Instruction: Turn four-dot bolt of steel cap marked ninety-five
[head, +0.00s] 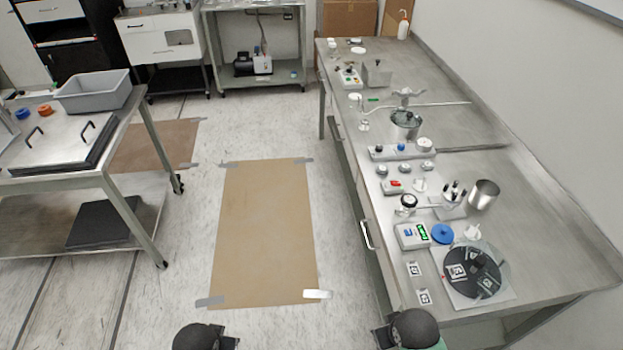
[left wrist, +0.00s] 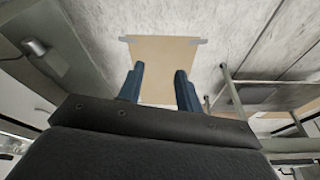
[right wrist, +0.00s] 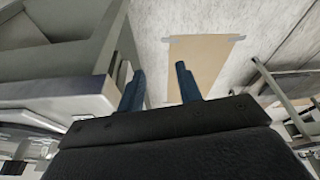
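I cannot make out a cap marked ninety-five or any dots on a bolt in the head view. On the right bench are a dark pot with a clamp-like top (head: 405,118), a row of small round metal caps (head: 405,168), and a black disc with a printed tag (head: 473,271) on a pale plate. Any markings on the caps are too small to read. My left gripper (left wrist: 158,70) is open and empty above the floor, its two blue fingers apart. My right gripper (right wrist: 160,70) is open and empty, with a bench edge to its left in the right wrist view.
The long steel bench (head: 565,250) runs along the right wall and carries a steel cup (head: 484,195), a green-display meter (head: 411,236) and a blue disc (head: 442,234). A cart with a grey bin (head: 93,92) stands left. The tan floor mat (head: 265,235) between them is clear.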

